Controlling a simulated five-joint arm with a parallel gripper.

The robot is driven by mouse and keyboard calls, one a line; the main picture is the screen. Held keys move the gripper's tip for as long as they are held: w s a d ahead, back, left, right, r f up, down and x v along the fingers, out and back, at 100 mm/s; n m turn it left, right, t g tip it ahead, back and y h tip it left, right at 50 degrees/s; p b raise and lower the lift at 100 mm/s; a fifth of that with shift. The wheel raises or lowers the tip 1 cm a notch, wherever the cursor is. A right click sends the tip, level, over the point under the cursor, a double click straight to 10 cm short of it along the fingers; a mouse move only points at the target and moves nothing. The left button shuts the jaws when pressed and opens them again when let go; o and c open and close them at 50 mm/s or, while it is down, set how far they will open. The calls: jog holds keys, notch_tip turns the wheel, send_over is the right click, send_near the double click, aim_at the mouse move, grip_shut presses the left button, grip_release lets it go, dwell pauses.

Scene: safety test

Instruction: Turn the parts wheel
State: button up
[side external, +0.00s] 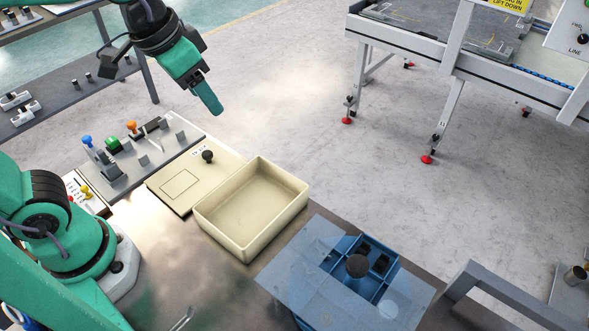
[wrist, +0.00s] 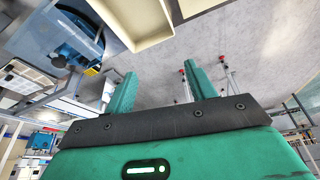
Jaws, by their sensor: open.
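The parts wheel (side external: 368,286) is blue with divided compartments and a black round knob (side external: 357,265) on top. A clear cover (side external: 305,262) lies over much of it, leaving some compartments visible at the back. It stands at the lower right in the side view and shows partly at the upper left in the wrist view (wrist: 62,42). My gripper (side external: 211,100) is raised at the upper left, well away from the wheel. In the wrist view my gripper (wrist: 162,88) has its two green fingers apart with nothing between them.
An empty cream bin (side external: 204,222) sits between the wheel and a beige panel (side external: 165,197) with a black knob. A grey fixture board (side external: 135,160) with coloured handles lies further left. A conveyor frame (side external: 455,70) stands at the back right. Bare metal table (side external: 190,265) lies in front.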

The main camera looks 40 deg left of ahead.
jog(key=w+d+m+g, duration=0.1)
jog(key=w+d+m, duration=0.15)
jog(key=d, duration=0.65)
jog(key=m+g+y, duration=0.1)
jog(key=m+g, duration=0.2)
jog(key=m, duration=0.1)
send_over(358, 264)
notch_tip(358, 264, down, 9)
jog(key=shift+r, duration=0.1)
jog(key=shift+f, duration=0.2)
jog(key=shift+f, duration=3.8)
grip_shut()
